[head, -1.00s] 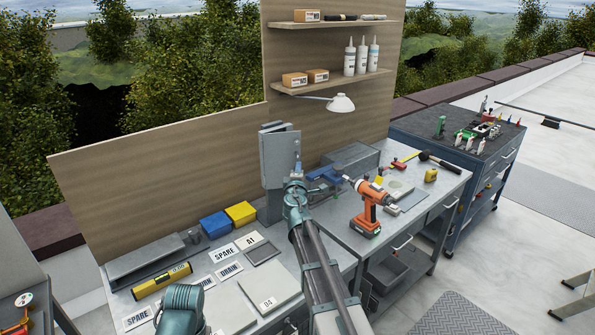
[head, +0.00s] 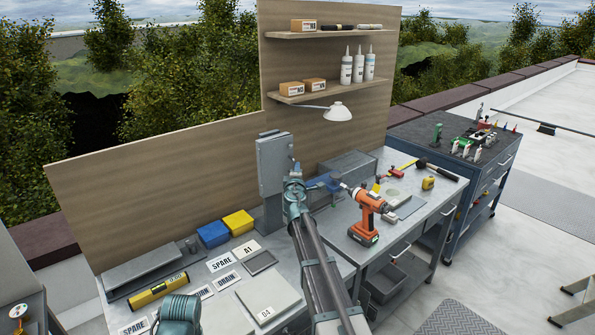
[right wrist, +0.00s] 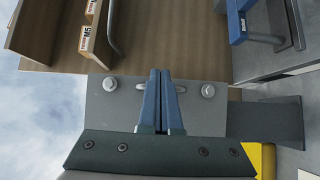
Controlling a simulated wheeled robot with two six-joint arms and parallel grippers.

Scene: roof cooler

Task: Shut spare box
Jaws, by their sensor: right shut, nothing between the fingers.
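The grey box (head: 274,164) stands upright on a post at the back of the bench, and its front panel looks flat and closed. My right gripper (head: 294,172) is shut and empty at the right side of the box front. In the right wrist view the shut blue fingers (right wrist: 162,100) lie over a grey panel (right wrist: 110,105) with two round knobs and a small handle-like piece behind the tips. I cannot tell whether they touch it. My left gripper is out of view; only a teal part of my left arm shows at the bottom left.
An orange drill (head: 368,215) stands right of my right arm, near a blue vise (head: 326,184). Blue (head: 213,234) and yellow (head: 238,222) bins, labelled plates and a yellow level (head: 158,290) lie to the left. A lamp (head: 338,112) hangs above right.

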